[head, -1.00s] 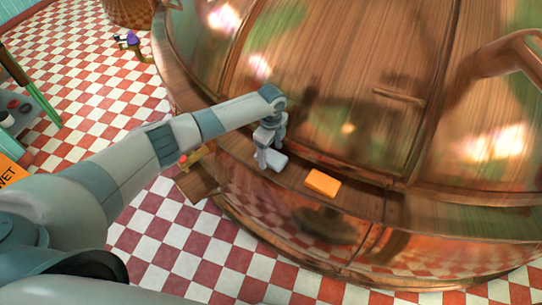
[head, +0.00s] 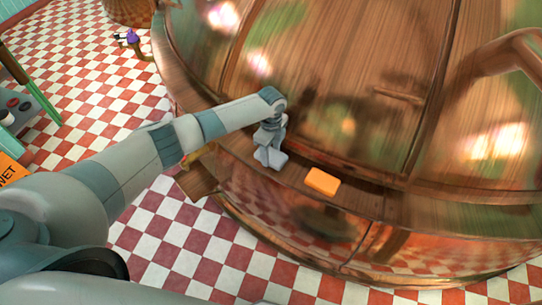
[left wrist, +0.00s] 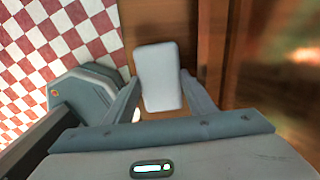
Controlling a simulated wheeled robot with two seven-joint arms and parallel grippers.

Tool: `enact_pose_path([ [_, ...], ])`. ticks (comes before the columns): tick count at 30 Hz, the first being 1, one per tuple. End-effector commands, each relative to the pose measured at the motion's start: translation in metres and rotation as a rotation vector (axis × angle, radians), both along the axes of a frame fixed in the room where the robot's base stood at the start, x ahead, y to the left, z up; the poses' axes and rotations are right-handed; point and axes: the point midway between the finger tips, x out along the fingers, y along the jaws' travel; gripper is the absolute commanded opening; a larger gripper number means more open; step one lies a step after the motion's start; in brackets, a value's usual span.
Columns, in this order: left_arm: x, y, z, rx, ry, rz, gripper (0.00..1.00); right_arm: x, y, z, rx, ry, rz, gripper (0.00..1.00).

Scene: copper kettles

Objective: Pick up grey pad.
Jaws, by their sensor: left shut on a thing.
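The grey pad (left wrist: 159,78) is a pale rounded block, held between the fingers of my left gripper (left wrist: 160,95) in the left wrist view. In the head view, my left gripper (head: 268,155) is at the wooden ledge of the big copper kettle. The pad (head: 276,160) shows there only in part, at the fingers. The gripper is shut on it. I cannot tell whether the pad touches the ledge. My right gripper is not in view.
An orange block (head: 322,182) lies on the ledge (head: 375,203) just right of my left gripper. The kettle's curved copper wall (head: 330,110) rises close behind. Below the ledge is a red and white tiled floor (head: 190,240). An orange sign (head: 10,170) stands at far left.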

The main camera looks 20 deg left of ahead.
Motion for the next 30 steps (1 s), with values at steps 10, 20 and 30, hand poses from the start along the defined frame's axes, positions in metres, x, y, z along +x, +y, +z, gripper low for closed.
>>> enact_pose_path([
  [10,0.001,0.0,0.007,0.0,-0.001,-0.001,0.28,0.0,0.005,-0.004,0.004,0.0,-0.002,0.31],
  [20,-0.006,-0.014,0.046,-0.003,-0.002,-0.007,0.28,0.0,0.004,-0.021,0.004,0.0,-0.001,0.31],
  [30,-0.035,-0.073,0.086,-0.003,-0.003,-0.006,0.28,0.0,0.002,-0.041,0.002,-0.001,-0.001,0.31],
])
